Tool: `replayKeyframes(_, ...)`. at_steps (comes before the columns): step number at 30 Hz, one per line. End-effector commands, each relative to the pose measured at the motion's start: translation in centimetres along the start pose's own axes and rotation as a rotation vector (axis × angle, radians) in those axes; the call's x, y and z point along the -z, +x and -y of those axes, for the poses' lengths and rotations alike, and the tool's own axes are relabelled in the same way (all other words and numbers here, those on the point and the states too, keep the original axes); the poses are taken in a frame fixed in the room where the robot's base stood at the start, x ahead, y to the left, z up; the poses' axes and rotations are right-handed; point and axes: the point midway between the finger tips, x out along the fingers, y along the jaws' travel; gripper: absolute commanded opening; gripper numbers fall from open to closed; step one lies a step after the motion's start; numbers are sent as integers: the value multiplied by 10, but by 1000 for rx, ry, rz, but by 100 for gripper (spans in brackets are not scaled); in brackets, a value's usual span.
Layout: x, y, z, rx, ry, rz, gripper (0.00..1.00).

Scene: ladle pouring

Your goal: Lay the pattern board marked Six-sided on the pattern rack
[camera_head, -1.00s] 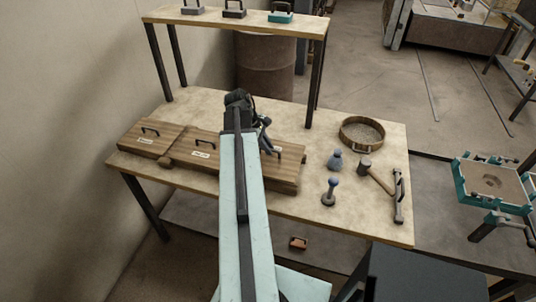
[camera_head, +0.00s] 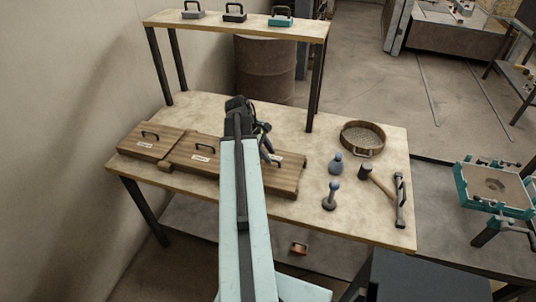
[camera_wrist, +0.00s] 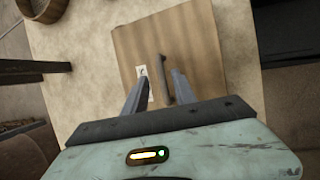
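Several wooden pattern boards with black handles and white labels lie along the table's front left. In the head view these are a left board (camera_head: 140,151), a middle board (camera_head: 185,163) and a right board (camera_head: 288,181). The labels are too small or blurred to read, so I cannot tell which is Six-sided. My gripper (camera_head: 266,148) is over the right board. In the wrist view, my gripper (camera_wrist: 158,84) is open, its fingers on either side of a handle (camera_wrist: 166,75) on one board (camera_wrist: 200,50). My arm hides part of the boards. I cannot single out the pattern rack.
A raised shelf (camera_head: 225,24) at the back holds three handled blocks. On the table's right are a round sieve (camera_head: 362,151), a mallet (camera_head: 377,182), small knobbed tools (camera_head: 330,197) and a metal tool (camera_head: 400,203). The table's middle back is clear.

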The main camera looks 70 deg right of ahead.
Motion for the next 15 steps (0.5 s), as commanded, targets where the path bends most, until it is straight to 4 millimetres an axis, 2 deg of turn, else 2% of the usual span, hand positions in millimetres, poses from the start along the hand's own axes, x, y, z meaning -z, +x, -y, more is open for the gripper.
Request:
replayKeyframes(8,-3,-6,-2,0,1,0,32)
replayKeyframes(11,-8,-18,-4,0,1,0,32)
replayKeyframes(15,-8,-46,-4,0,0,0,32)
